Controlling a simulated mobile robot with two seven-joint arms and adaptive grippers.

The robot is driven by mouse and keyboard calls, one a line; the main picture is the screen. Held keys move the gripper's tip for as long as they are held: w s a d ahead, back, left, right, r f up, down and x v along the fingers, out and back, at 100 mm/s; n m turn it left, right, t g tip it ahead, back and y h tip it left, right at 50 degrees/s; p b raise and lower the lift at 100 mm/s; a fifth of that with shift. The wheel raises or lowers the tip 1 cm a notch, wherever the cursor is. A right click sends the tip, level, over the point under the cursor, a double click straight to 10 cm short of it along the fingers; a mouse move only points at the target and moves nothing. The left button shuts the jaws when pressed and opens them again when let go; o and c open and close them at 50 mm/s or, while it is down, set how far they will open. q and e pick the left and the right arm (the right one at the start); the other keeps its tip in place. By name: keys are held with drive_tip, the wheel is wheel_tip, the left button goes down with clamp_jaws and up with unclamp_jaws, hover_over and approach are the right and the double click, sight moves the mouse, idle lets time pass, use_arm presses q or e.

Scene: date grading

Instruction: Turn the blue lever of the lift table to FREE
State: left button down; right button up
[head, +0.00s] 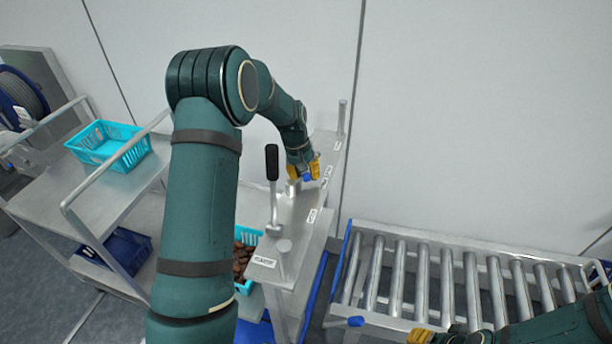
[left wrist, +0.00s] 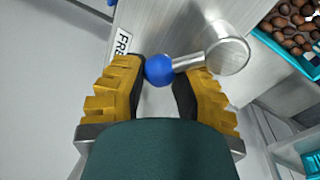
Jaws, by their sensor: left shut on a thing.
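The blue lever's round knob (head: 307,178) is on the metal panel (head: 290,205) at the middle of the head view. My left gripper (head: 303,170) is shut on it from above. In the left wrist view the blue knob (left wrist: 159,70) sits between the two yellow fingers of my left gripper (left wrist: 160,85). The silver lever arm runs from the knob to a round metal hub (left wrist: 228,55) at the right. A label (left wrist: 122,42) reading "FR", its rest hidden, lies just left of the knob. My right gripper (head: 420,336) shows only partly at the bottom edge.
A cart (head: 105,185) with a turquoise basket (head: 128,158) stands at the left.

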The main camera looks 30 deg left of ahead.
use_arm(q)
drive_tip(key=shift+a+n, duration=0.5)
drive_tip(key=shift+a, duration=0.15)
drive_tip(key=shift+c, duration=1.3)
unclamp_jaws()
drive_tip(key=shift+a, duration=0.15)
drive_tip(key=shift+d, duration=0.35)
wheel_tip(320, 180, up, 12)
drive_tip(key=s+a, duration=0.1)
drive_tip(key=a, duration=0.1)
drive_tip(key=shift+s, duration=0.15)
drive_tip(key=shift+f, duration=0.15)
